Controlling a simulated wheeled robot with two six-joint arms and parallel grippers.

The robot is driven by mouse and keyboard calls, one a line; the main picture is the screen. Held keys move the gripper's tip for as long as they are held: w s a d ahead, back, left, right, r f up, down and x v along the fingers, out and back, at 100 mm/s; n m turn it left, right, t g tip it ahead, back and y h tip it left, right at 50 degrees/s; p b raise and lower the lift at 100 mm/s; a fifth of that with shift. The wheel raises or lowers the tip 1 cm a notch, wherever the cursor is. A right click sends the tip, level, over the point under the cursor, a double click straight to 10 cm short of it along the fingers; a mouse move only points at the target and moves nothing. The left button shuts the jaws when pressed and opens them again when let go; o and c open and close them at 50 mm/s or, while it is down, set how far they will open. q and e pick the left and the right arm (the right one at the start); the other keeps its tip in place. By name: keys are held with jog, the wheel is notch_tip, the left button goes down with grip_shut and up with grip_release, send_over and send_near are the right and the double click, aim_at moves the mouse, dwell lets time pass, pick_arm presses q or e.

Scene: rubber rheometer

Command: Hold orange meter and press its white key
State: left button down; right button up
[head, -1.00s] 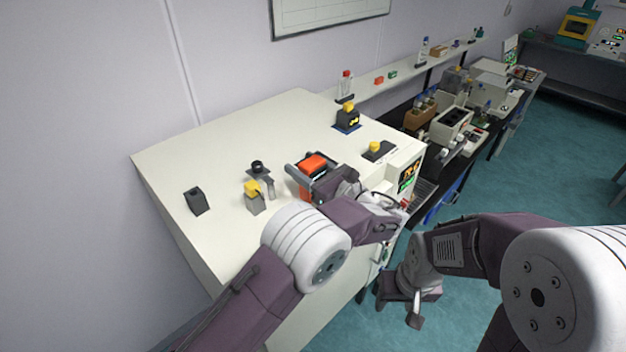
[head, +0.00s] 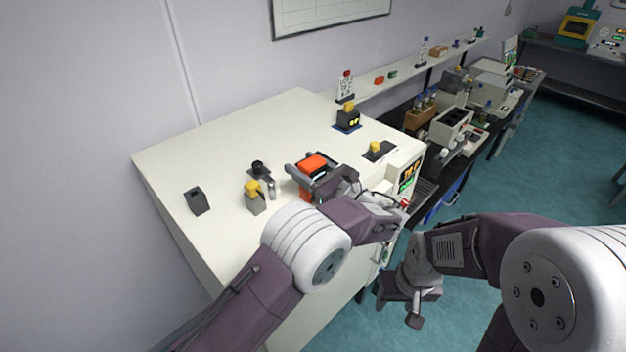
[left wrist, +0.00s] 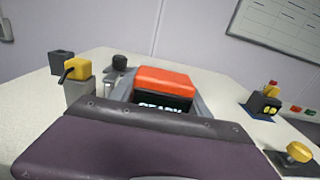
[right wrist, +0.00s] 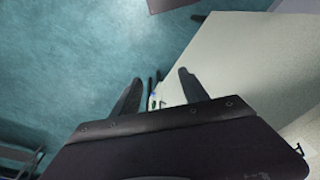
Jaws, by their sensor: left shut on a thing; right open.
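The orange meter (head: 311,164) is an orange-topped block on the white bench, in the middle of the head view. My left gripper (head: 310,176) is shut on it, with a finger on either side. The left wrist view shows the meter (left wrist: 163,78) just past my gripper, with a dark face bearing light lettering, partly hidden by the gripper body. I cannot make out its white key. My right gripper (head: 399,300) is open and empty, low beside the bench's right side above the floor. The right wrist view shows its two fingers (right wrist: 158,97) apart.
On the bench top (head: 240,140) stand a dark block (head: 197,201), a yellow-topped grey block (head: 254,197), a black-knobbed fixture (head: 259,170), a yellow-and-black device (head: 348,118) and a yellow knob on a dark plate (head: 377,150). A white instrument with a lit display (head: 407,180) is at the bench's right edge.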

grip_shut()
dwell(1.6)
